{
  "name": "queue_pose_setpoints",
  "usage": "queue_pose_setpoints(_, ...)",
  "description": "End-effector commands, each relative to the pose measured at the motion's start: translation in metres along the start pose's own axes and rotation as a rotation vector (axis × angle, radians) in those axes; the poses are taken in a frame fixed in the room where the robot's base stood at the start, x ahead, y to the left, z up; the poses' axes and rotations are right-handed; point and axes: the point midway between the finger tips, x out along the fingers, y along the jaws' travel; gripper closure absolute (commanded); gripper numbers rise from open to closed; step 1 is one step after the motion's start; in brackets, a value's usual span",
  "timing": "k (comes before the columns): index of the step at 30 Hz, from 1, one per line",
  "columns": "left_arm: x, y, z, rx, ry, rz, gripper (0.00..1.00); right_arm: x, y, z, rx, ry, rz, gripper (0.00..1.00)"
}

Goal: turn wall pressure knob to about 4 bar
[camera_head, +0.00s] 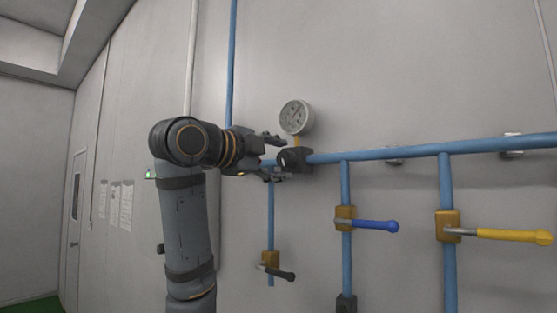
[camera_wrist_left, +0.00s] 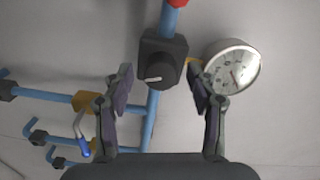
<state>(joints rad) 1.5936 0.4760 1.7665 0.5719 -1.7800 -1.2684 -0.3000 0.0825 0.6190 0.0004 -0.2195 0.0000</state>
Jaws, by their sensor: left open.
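The pressure knob (camera_head: 291,160) is a dark round knob on a dark block on the blue pipe. In the left wrist view the knob (camera_wrist_left: 158,69) carries a white pointer line and lies ahead, between and beyond my fingertips. The round white pressure gauge (camera_head: 295,116) sits just above the knob; it also shows in the left wrist view (camera_wrist_left: 232,68), beside the right finger. Its reading is too small to tell. My left gripper (camera_head: 275,157) is open and empty, just left of the knob, its fingers above and below it. It also shows open in the left wrist view (camera_wrist_left: 162,85). My right gripper is not seen.
A horizontal blue pipe (camera_head: 420,150) runs along the wall to the right. Below it hang valves with a blue handle (camera_head: 376,225), a yellow handle (camera_head: 512,236) and a black handle (camera_head: 280,273). Papers (camera_head: 120,204) and a door (camera_head: 75,200) are at the left.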

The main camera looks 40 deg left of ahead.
Motion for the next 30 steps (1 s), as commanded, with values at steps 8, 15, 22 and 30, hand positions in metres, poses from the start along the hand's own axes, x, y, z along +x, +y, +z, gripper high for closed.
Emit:
queue_pose_setpoints(8, -0.052, -0.001, 0.001, 0.003, -0.004, -0.007, 0.42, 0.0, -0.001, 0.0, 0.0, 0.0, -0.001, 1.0)
queue_pose_setpoints(15, -0.103, -0.001, 0.0, 0.002, -0.002, -0.004, 0.42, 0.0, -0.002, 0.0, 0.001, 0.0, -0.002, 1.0)
queue_pose_setpoints(22, -0.12, 0.0, 0.0, 0.001, -0.001, 0.0, 0.42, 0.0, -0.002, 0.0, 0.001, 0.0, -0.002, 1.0)
queue_pose_setpoints(30, -0.12, 0.0, 0.0, 0.001, 0.0, 0.0, 0.42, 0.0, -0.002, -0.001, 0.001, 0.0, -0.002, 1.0)
